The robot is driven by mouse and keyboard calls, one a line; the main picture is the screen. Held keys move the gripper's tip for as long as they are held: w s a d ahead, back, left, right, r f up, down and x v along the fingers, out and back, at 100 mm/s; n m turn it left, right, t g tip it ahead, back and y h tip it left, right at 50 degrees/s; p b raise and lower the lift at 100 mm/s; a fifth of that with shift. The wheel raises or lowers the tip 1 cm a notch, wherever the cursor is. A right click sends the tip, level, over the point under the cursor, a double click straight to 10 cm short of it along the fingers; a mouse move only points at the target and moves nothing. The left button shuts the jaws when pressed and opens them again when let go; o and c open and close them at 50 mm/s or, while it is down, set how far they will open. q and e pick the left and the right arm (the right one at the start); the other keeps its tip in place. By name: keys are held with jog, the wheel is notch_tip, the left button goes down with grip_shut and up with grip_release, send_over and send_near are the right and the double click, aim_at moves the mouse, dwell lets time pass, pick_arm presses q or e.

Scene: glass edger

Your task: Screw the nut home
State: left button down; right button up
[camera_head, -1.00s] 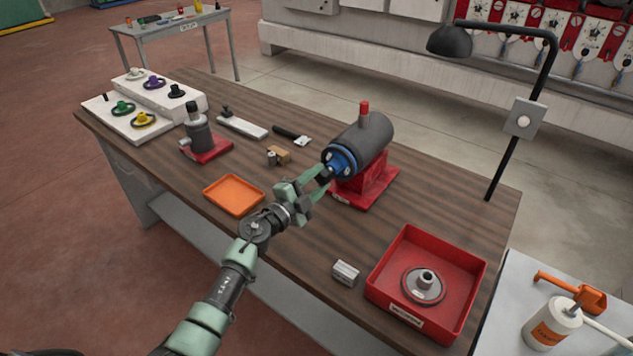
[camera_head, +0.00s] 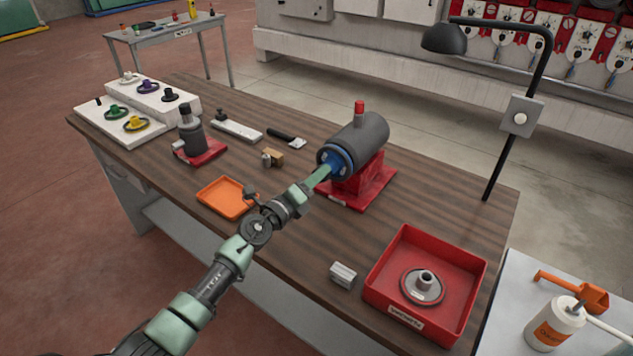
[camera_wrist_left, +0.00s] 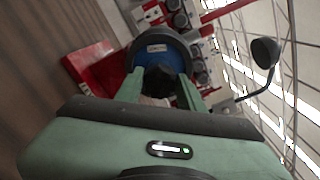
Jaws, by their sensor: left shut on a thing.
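A grey cylindrical machine head (camera_head: 362,138) with a red knob on top sits on a red base (camera_head: 366,186) on the workbench. A blue round part (camera_head: 333,160) is on its near end. My left gripper (camera_head: 324,174) reaches to the blue part from the front. In the left wrist view the gripper (camera_wrist_left: 160,88) is shut on a dark nut (camera_wrist_left: 158,82) in front of the blue face (camera_wrist_left: 160,52). The fingers hide much of the nut, and I cannot tell how far it sits on its thread. My right gripper is not in view.
A red bin (camera_head: 425,285) with a grey wheel stands at the bench's right, beside a small metal block (camera_head: 342,275). An orange tray (camera_head: 227,196) lies left of my arm. Bare wood lies right of the machine.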

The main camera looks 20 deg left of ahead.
pick_arm(q)
jog(key=m, duration=1.6)
jog(key=shift+f, duration=0.15)
jog(key=c, duration=0.8)
grip_release()
jog(key=shift+c, duration=1.2)
jog(key=shift+n, duration=0.3)
